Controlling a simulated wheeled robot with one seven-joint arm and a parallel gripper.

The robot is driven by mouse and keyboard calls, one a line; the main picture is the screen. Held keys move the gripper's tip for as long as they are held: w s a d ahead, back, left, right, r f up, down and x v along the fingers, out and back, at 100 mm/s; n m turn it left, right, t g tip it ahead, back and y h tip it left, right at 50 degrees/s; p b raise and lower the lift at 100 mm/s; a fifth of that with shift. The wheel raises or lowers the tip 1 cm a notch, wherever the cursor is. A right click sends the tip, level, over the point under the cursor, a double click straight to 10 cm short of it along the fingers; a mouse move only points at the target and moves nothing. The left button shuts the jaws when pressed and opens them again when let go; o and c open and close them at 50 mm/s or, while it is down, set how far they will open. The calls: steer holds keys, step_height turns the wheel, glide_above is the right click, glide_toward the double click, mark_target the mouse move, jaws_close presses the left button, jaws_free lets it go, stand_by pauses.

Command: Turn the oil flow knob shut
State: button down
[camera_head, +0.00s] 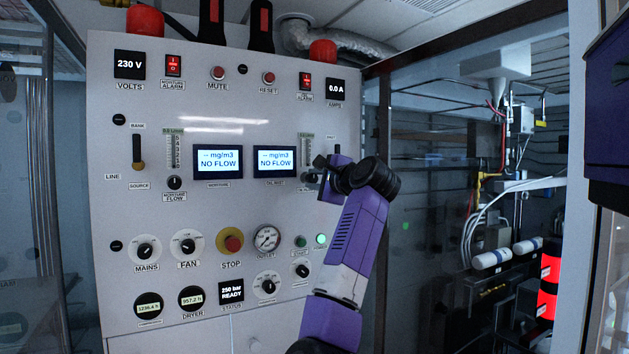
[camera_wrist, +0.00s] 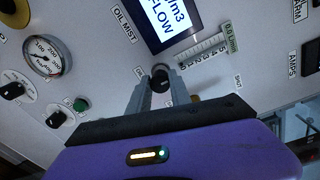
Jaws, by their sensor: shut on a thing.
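The oil flow knob is a small black round knob (camera_wrist: 161,72) at the lower end of a flow gauge (camera_wrist: 205,54), beside the oil mist display (camera_wrist: 166,16). In the wrist view my gripper (camera_wrist: 159,82) has one grey finger on each side of the knob and is shut on it. In the head view my gripper (camera_head: 323,180) reaches the panel at the knob (camera_head: 310,177), which shows only partly beside it. The oil mist display (camera_head: 274,161) reads NO FLOW. The knob's marker is too small to read.
The grey panel (camera_head: 230,110) carries a moisture flow knob (camera_head: 174,182), a yellow and red stop button (camera_head: 232,243), an outlet gauge (camera_head: 267,238) and a selector lever (camera_head: 337,156) just right of the oil gauge. Pipes and cylinders (camera_head: 491,259) stand at the right.

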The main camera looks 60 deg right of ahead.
steer(key=shift+s+d, duration=0.1)
steer(key=c, duration=1.2)
jaws_free()
steer(key=b+v, duration=0.3)
steer(key=v, duration=0.4)
steer(key=shift+s+a, duration=0.25)
steer(key=shift+s, duration=0.05)
